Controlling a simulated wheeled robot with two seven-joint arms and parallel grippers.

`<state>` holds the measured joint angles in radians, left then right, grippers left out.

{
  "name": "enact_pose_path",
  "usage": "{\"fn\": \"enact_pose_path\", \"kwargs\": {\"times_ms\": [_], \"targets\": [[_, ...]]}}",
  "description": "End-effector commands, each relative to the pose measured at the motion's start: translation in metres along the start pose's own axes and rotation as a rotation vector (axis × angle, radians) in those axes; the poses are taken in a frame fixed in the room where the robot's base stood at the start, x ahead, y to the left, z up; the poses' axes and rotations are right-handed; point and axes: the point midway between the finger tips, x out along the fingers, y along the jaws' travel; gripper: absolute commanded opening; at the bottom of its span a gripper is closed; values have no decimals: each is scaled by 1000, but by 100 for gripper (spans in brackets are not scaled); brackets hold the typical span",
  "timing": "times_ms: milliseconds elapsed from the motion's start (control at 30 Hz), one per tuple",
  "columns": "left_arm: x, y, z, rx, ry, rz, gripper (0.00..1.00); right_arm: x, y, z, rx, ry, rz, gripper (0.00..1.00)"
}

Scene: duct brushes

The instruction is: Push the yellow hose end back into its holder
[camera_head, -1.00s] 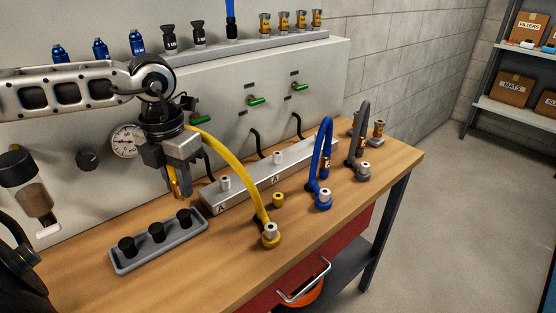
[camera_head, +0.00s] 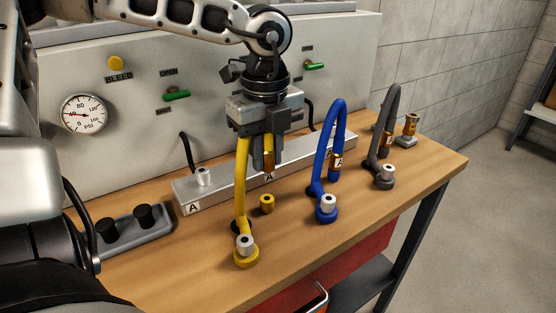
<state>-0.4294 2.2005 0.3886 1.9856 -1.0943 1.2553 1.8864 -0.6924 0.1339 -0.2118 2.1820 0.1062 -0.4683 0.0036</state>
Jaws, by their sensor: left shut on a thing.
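My left gripper (camera_head: 264,157) points down above the workbench and is shut on the brass-tipped yellow hose end (camera_head: 268,162). The yellow hose (camera_head: 240,190) hangs down from the gripper to its round yellow base (camera_head: 246,258), which has a grey fitting on top. A small yellow cup-like holder (camera_head: 267,204) stands on the bench below the gripper. The hose end is above the holder, apart from it. The fingers partly hide the hose end. My right gripper is not in view.
A blue hose (camera_head: 329,130) and a grey hose (camera_head: 382,120) arch up to the right. A metal bar (camera_head: 225,190) marked A lies behind the holder. A grey tray (camera_head: 125,235) with black knobs is at left. The bench (camera_head: 195,262) is clear in front.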

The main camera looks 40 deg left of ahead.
Motion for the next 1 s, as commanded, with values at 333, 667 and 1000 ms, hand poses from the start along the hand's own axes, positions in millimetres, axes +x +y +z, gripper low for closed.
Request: {"fn": "enact_pose_path", "kwargs": {"times_ms": [333, 667, 1000], "targets": [[0, 0, 0, 1, -1, 0, 0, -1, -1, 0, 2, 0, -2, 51], [13, 0, 0, 0, 1, 2, 0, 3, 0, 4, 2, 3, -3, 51], [45, 0, 0, 2, 1, 1, 0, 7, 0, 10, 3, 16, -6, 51]]}}
